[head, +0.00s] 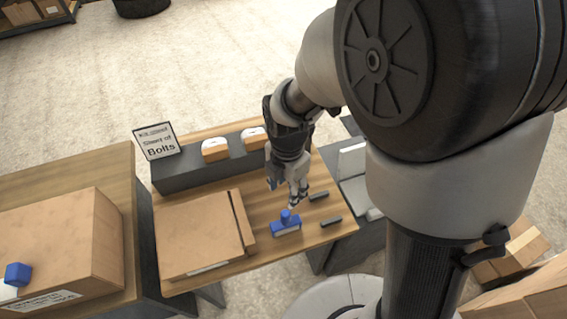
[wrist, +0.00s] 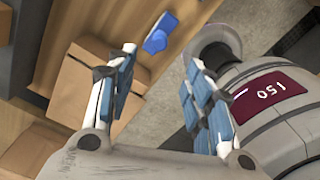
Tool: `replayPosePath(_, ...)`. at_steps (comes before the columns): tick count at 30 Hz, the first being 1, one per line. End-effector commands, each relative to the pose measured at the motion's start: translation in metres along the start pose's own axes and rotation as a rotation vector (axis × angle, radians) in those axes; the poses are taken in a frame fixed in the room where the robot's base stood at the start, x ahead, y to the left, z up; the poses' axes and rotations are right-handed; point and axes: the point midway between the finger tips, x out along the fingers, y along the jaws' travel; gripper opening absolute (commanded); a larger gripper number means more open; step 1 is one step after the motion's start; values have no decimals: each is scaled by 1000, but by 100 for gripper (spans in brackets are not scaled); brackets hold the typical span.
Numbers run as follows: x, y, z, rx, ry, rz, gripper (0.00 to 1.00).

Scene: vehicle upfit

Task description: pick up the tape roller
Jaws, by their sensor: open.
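The tape roller seems to be the blue tool with an upright knob (head: 287,224) on the wooden table, near its front edge. A blue piece, which looks like the same tool (wrist: 160,34), lies beyond my fingertips in the wrist view, nearer the left finger. My gripper (head: 297,196) hangs above the table, just behind and above the blue tool in the head view. In the wrist view my gripper (wrist: 162,57) has its fingers wide apart, with nothing between them. The gap between fingertips and tool is hard to judge.
A flat cardboard box (head: 198,236) lies left of the tool. Two dark bars (head: 325,207) lie right of it. A dark ledge (head: 185,176) with orange-and-white items and a bolts sign (head: 157,141) stands behind. A large carton (head: 65,243) bearing another blue item is at left.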

Motion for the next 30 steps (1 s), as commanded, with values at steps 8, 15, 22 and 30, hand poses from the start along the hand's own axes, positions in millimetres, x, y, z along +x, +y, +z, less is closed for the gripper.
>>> replayPosePath(8,67,-2,0,3,2,-5,47)
replayPosePath(15,99,-1,0,4,1,-3,47)
replayPosePath(22,111,-2,0,4,1,-2,47)
replayPosePath(30,151,-2,-1,4,1,-3,47)
